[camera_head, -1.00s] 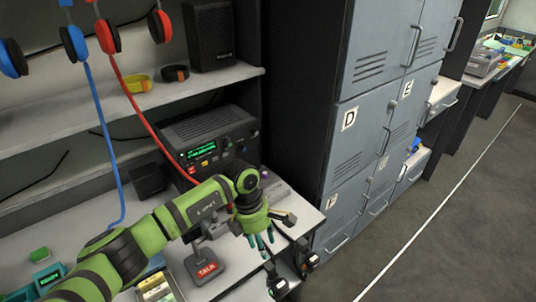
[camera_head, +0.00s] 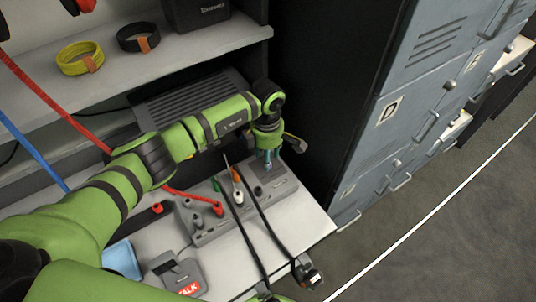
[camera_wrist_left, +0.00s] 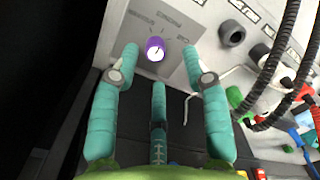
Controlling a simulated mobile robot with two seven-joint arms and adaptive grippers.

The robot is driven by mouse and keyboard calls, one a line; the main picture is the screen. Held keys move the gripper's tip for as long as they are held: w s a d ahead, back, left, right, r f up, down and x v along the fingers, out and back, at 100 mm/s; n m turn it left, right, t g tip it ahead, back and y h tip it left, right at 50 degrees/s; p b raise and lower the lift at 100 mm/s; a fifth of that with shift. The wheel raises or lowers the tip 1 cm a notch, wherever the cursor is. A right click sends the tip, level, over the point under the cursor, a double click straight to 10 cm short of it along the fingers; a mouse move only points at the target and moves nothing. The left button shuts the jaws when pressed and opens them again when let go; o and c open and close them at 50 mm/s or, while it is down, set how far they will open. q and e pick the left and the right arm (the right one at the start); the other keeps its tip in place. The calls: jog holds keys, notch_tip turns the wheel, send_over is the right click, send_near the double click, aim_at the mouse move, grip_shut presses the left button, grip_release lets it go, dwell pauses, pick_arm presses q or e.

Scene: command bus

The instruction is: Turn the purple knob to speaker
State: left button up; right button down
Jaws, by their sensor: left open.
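The purple knob (camera_wrist_left: 155,48) shows in the left wrist view on a grey panel (camera_wrist_left: 178,68), with a light mark on its face. Small lettering stands by the knob, too small and turned to read surely. My left gripper (camera_wrist_left: 160,62) is open, its teal fingertips on both sides of the knob and a third finger below; I see no clear contact. In the head view my left gripper (camera_head: 268,160) is over the right end of the grey panel box (camera_head: 208,238), and the knob is hidden there.
Black cables and coloured plugs (camera_head: 218,208) stand on the panel box left of my gripper. A talk button base (camera_head: 178,272) sits at the front of the desk. A grey locker (camera_head: 385,120) stands to the right. A radio (camera_head: 190,95) is behind my arm.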

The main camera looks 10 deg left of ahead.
pick_arm(q)
notch_tip(320, 180, down, 2)
jog(key=shift+w+f, duration=0.15)
jog(key=shift+f, duration=0.55)
jog(key=shift+w, duration=0.1)
jog(key=c, duration=0.9)
grip_shut()
jog(key=o, duration=0.9)
grip_release()
pick_arm(e)
jog(key=shift+w+a+r, duration=0.25)
jog(key=shift+w+r, duration=0.15)
jog(key=shift+w, duration=0.25)
jog(key=shift+d, duration=0.1)
pick_arm(q)
jog(key=shift+r, duration=0.1)
notch_tip(320, 180, up, 12)
jog(key=shift+w, duration=0.15)
pick_arm(e)
jog(key=shift+w, duration=0.15)
